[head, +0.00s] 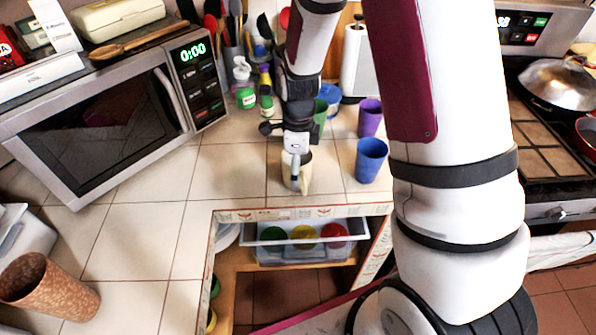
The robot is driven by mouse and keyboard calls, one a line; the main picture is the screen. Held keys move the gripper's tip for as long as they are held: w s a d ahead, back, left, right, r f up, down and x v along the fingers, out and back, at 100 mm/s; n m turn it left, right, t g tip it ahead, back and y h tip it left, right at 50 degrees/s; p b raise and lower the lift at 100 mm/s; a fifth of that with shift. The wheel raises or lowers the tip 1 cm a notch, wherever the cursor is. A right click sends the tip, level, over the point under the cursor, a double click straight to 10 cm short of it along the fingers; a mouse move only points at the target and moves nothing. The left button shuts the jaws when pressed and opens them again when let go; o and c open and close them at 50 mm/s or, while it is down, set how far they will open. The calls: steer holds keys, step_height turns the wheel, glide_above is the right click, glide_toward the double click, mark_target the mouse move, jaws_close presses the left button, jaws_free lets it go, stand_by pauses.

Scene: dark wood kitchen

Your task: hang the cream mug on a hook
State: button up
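The cream mug (305,174) is on the tiled counter near its front edge, partly hidden behind my gripper. My gripper (295,180) points down at the mug, with one finger in front of the mug's near side. The other finger is hidden, so I cannot tell whether the gripper is closed on the mug or only around it. I cannot make out whether the mug touches the counter. I cannot make out any hook in this view.
A blue cup (371,160) and a purple cup (370,118) stand close on the right. A microwave (110,120) stands at left, with bottles (245,97) and utensils behind. A brown cup (48,287) is front left.

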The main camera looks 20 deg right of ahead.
steer(key=c, duration=1.5)
steer(key=shift+r, duration=0.15)
steer(key=shift+c, duration=0.2)
steer(key=shift+r, duration=0.65)
step_height(320, 180, up, 2)
steer(key=shift+w+r, duration=0.1)
steer(key=s+a+r+p, duration=0.1)
steer(key=s+p, duration=0.2)
steer(key=s, duration=1.3)
steer(key=shift+r+p, duration=0.15)
steer(key=shift+p, duration=0.25)
